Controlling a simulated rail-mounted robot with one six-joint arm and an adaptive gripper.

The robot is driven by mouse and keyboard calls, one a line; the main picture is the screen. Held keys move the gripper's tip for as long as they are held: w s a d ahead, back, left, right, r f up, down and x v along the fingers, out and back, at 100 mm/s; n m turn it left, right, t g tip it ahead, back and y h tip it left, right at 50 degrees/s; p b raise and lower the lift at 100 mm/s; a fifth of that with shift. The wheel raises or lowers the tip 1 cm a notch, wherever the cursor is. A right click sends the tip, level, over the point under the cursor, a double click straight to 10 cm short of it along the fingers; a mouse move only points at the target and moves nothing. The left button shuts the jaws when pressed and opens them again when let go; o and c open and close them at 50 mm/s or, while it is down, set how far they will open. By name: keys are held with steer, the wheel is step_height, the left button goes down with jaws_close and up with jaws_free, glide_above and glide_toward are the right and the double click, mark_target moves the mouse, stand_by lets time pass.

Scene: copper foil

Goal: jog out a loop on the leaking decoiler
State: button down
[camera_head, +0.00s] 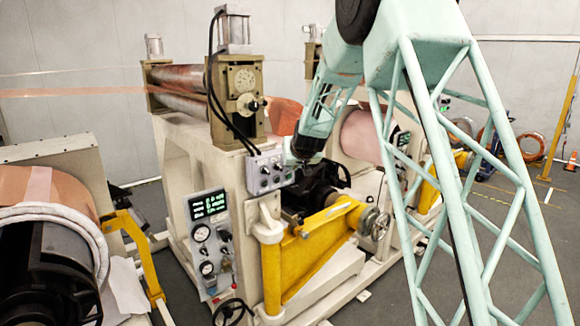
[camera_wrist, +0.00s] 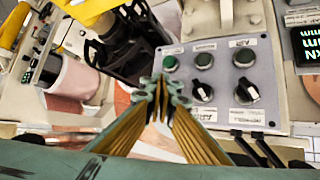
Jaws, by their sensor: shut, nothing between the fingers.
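A grey control box (camera_head: 265,172) is mounted on the machine's side. In the wrist view the control box (camera_wrist: 222,107) shows a green button (camera_wrist: 171,63) at left, two more buttons to its right, and two black rotary knobs (camera_wrist: 201,91) below. My gripper (camera_wrist: 163,86) is shut and empty, its tips in front of the box's left edge, just below the leftmost button in the picture. Whether it touches the box cannot be told. In the head view my gripper is at the box's upper right, its tips hard to make out. A copper coil (camera_head: 362,136) sits behind my arm.
A lit display panel (camera_head: 208,205) with gauges is on the machine's front. A yellow guard arm (camera_head: 310,245) with a handwheel (camera_head: 375,224) juts out at right. Another copper coil (camera_head: 48,188) stands at left. Two black cables (camera_wrist: 255,148) run below the box in the wrist view.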

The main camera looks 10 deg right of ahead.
steer(key=shift+s+d+f+b, duration=0.1)
steer(key=shift+s+d+b, duration=0.5)
steer(key=shift+b, duration=0.6)
steer(key=s+b, duration=0.1)
steer(key=b, duration=0.1)
steer(key=s+d+b, duration=0.1)
steer(key=b, duration=0.2)
steer(key=shift+s, duration=0.3)
steer(key=shift+d+b, duration=0.1)
steer(key=shift+b, duration=0.2)
steer(key=shift+s+d+b, duration=0.2)
steer(key=shift+s+b, duration=0.15)
steer(key=shift+b, duration=0.4)
steer(key=shift+s, duration=0.1)
steer(key=shift+s+d+b, duration=0.2)
steer(key=shift+s+b, duration=0.1)
steer(key=shift+b, duration=0.65)
steer(key=shift+s, duration=0.1)
